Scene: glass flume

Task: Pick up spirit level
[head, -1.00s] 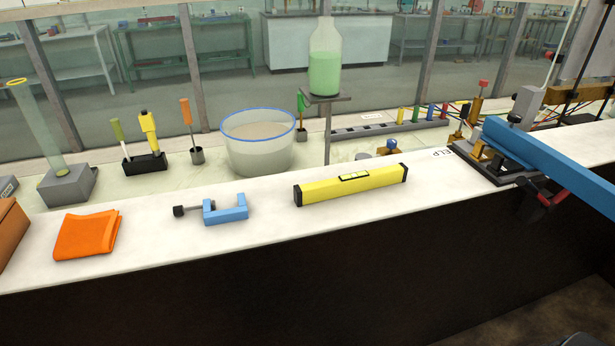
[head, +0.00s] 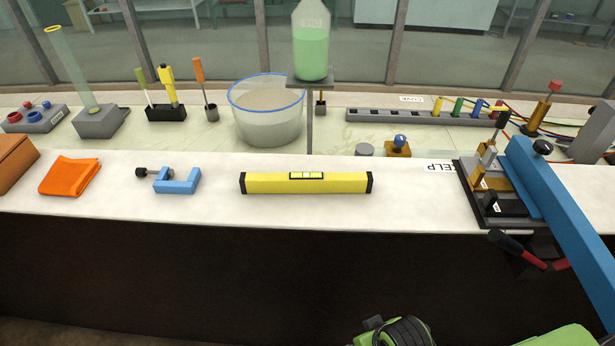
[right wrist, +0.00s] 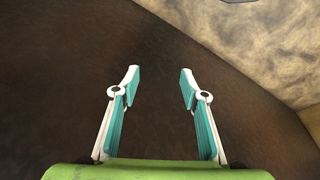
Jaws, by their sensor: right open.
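The yellow spirit level (head: 270,184) with black end caps lies flat along the white bench ledge in the head view, its vial facing up. Nothing touches it. My right gripper (right wrist: 160,78) is open and empty in the right wrist view, with the dark bench front and brown floor beyond it. In the head view only a green part of my arm (head: 395,332) shows at the bottom edge, below the bench and apart from the level. My left gripper is in neither view.
A blue clamp (head: 178,187) and an orange cloth (head: 69,176) lie left of the level. Behind are a water bucket (head: 268,125) and a green bottle (head: 312,50) on a stand.

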